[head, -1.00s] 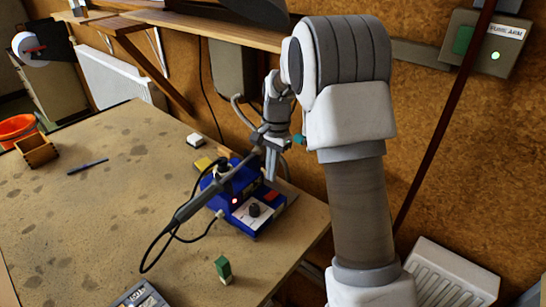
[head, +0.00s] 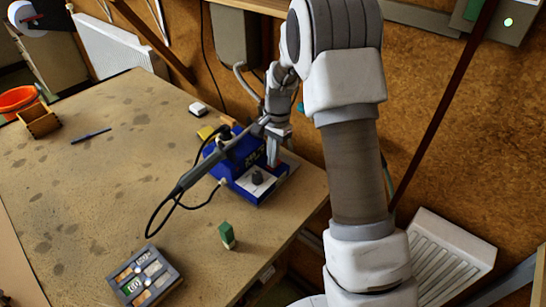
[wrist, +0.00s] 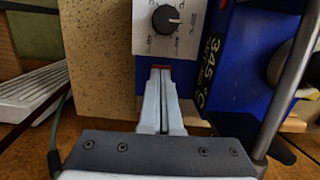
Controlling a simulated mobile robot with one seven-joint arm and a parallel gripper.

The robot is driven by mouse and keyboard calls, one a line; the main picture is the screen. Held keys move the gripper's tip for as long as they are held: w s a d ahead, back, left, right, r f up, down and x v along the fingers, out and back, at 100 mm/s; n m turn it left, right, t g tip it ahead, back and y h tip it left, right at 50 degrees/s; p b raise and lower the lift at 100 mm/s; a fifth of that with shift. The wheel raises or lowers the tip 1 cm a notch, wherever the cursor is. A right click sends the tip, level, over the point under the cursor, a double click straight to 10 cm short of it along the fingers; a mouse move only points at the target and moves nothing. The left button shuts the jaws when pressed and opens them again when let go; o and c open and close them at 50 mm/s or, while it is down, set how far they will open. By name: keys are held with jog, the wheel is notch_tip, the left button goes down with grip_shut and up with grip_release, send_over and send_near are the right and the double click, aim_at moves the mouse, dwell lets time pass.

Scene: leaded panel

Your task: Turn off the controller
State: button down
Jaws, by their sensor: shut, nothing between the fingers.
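The controller is a blue soldering station (head: 240,186) near the table's right edge in the head view. Its pale dial plate with a dark knob shows in the wrist view (wrist: 165,20), beside a panel reading 345 °C (wrist: 210,75). A red switch (wrist: 161,67) shows just past my fingertips, mostly hidden by them. My gripper (head: 273,163) is shut and empty, pointing down at the controller, its tips at or touching the switch; I cannot tell which. No red glow shows on the controller now. The soldering iron (head: 200,170) with its black cable crosses in front.
The table's left middle is mostly clear.

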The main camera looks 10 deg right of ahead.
jog(key=shift+f, duration=0.15)
jog(key=shift+w+d, duration=0.45)
jog(key=shift+d, duration=0.2)
jog(key=shift+r+p, duration=0.25)
jog(key=shift+p, duration=0.05)
notch_tip(320, 180, up, 14)
jog(key=w+d+p, duration=0.1)
jog(key=p, duration=0.1)
jog(key=shift+d+f, duration=0.15)
jog(key=shift+f, duration=0.1)
